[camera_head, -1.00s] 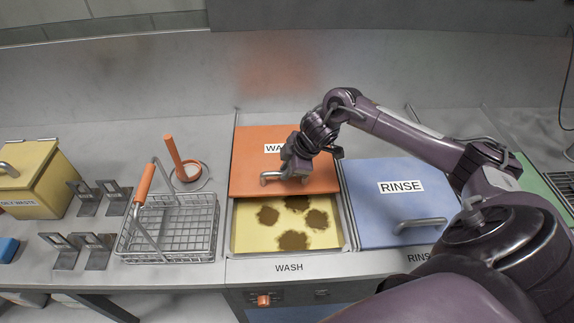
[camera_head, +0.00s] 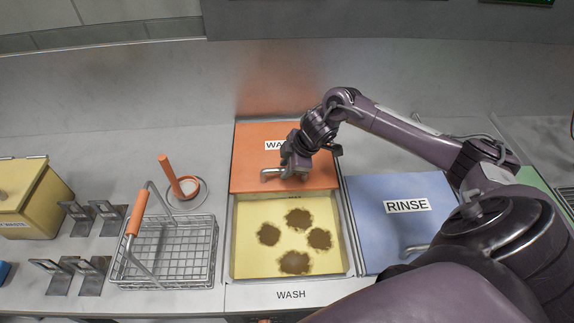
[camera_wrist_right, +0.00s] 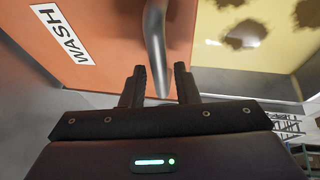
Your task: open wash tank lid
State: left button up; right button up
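The orange wash tank lid (camera_head: 252,176) lies slid back over the rear of the tank, with its WASH label partly hidden by my right gripper. The front of the wash tank (camera_head: 258,262) is uncovered, showing yellow contents with several brown blotches. My right gripper (camera_head: 285,172) is at the metal lid handle (camera_head: 272,173). In the right wrist view, the handle (camera_wrist_right: 156,45) runs between the fingers of my right gripper (camera_wrist_right: 160,88), which stand apart on either side of it; a narrow gap shows on one side. My left gripper is out of view.
A blue RINSE lid (camera_head: 385,235) is right of the wash tank, partly behind my right arm. A wire basket (camera_head: 170,250) with an orange handle stands close on the left. Metal brackets (camera_head: 75,275) and a yellow waste box (camera_head: 30,200) are farther left.

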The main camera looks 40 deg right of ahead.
jog(key=shift+o, duration=0.9)
jog(key=shift+d+r, duration=0.1)
jog(key=shift+r, duration=0.1)
jog(key=b+v, duration=0.1)
jog(key=v, duration=0.6)
jog(key=shift+s+r, duration=0.15)
jog(key=shift+r, duration=0.05)
